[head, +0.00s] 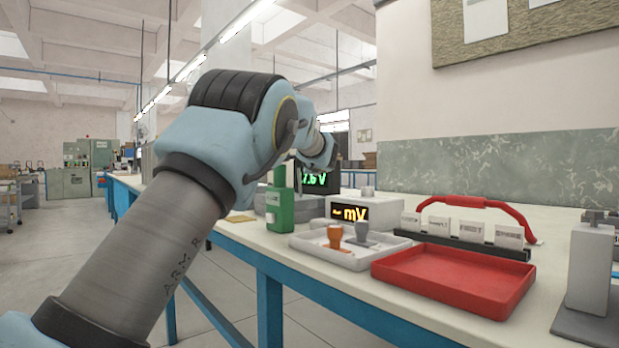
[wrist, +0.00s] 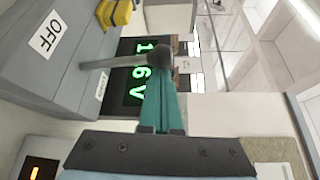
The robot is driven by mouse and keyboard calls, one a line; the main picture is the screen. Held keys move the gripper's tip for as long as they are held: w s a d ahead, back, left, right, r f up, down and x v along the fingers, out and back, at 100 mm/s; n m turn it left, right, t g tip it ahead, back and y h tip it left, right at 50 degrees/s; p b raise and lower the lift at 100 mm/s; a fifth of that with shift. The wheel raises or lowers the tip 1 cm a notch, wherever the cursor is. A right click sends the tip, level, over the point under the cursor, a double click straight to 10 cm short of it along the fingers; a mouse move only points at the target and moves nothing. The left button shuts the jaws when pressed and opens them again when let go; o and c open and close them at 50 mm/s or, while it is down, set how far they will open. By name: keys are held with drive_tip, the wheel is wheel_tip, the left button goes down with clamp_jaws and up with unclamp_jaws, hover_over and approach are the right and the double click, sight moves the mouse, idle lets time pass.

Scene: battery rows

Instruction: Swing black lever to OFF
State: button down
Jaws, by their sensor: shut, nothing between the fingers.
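In the wrist view, the lever is a grey rod ending in a black knob (wrist: 160,58). It sticks out from a grey box (wrist: 70,50) bearing a white OFF label (wrist: 45,33). My gripper (wrist: 158,82) has its teal fingers together with nothing between them. The fingertips are right by the knob; I cannot tell whether they touch it. A second, smaller label (wrist: 102,84) is on the box, its text hard to read. In the head view, my arm hides the lever and gripper.
A green-lit voltage display (wrist: 138,75) is behind the lever; it also shows in the head view (head: 318,180). A yellow block (wrist: 115,12) is on the grey box. On the bench are a green container (head: 280,207), an mV meter (head: 352,212) and a red tray (head: 455,281).

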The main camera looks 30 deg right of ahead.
drive_tip(key=shift+s+a+f+b, duration=0.1)
drive_tip(key=shift+a+b, duration=0.45)
drive_tip(key=shift+b, duration=0.1)
idle(0.3)
